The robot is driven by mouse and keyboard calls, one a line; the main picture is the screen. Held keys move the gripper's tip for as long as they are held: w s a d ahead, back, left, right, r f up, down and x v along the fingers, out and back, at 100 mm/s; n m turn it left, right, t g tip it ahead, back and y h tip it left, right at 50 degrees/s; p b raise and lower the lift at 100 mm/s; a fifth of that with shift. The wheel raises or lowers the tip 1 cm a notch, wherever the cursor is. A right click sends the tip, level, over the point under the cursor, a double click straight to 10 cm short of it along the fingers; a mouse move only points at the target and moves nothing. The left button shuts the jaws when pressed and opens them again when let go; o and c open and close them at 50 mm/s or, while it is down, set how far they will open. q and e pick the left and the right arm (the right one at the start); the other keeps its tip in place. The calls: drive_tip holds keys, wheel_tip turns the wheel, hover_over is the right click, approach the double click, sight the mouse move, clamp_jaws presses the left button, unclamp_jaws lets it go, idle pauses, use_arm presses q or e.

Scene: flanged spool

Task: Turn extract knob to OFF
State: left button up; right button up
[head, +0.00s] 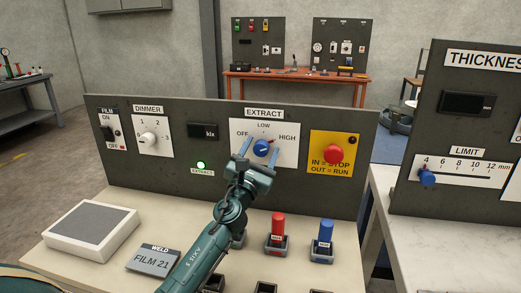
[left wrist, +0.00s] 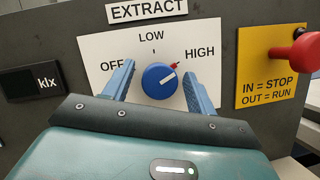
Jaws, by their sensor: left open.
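The extract knob (head: 261,149) is a round blue dial on a white plate (head: 287,154) marked OFF, LOW and HIGH. In the left wrist view, the knob (left wrist: 158,83) has a white line and a red pointer tip aimed up and right, toward HIGH. My left gripper (head: 258,142) is at the panel with its blue fingers spread. In the left wrist view, my left gripper (left wrist: 158,62) has one finger on each side of the knob, with visible gaps between them and it. My right gripper is not in view.
A red stop button (head: 333,154) on a yellow plate stands right of the knob. A green lamp (head: 201,165) is lit at lower left. Red (head: 278,227) and blue (head: 325,234) handled pieces stand on the bench below. A dimmer knob (head: 148,138) is farther left.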

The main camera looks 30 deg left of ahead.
use_arm(q)
drive_tip(key=shift+w, duration=0.1)
drive_tip(key=shift+c, duration=0.5)
drive_tip(key=c, duration=0.9)
